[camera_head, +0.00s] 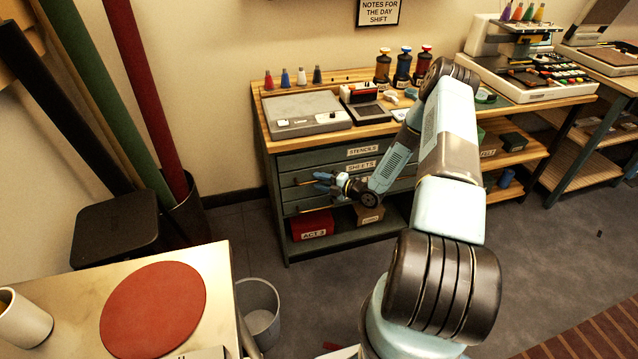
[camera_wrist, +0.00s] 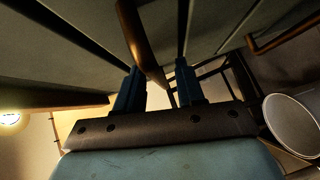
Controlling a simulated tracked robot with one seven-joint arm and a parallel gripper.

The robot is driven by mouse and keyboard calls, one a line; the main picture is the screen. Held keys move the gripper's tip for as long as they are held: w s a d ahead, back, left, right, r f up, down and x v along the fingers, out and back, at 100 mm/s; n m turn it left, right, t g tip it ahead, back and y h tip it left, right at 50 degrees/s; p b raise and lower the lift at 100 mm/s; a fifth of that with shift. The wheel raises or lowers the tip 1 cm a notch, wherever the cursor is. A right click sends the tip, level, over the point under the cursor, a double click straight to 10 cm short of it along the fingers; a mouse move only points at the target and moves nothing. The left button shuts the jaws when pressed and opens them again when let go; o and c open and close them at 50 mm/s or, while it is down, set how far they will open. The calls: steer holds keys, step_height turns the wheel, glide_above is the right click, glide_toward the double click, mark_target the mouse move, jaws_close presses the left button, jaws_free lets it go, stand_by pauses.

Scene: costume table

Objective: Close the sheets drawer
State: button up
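The green-grey drawer cabinet (camera_head: 284,160) stands under the wooden bench top. The sheets drawer (camera_head: 335,169) carries a "SHEETS" label and sits below the drawer labelled "STENCILS" (camera_head: 340,152). How far the sheets drawer stands out is hard to tell. My gripper (camera_head: 322,183) is in front of the drawer fronts, below the "SHEETS" label. In the wrist view its two blue fingers (camera_wrist: 159,88) are apart. A brown bar handle (camera_wrist: 137,40) reaches between them, with space visible beside it. My forearm hides the right part of the drawers.
Below the drawers, an open shelf holds a red "ACT 2" box (camera_head: 312,225) and a brown box (camera_head: 370,215). A bin (camera_head: 258,305) and a table with a red disc (camera_head: 152,308) stand nearer. Grey floor (camera_head: 310,285) is clear before the cabinet.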

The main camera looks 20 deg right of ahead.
steer(key=shift+d, duration=0.1)
steer(key=v, duration=1.3)
steer(key=shift+s+d, duration=0.15)
steer(key=shift+s, duration=0.15)
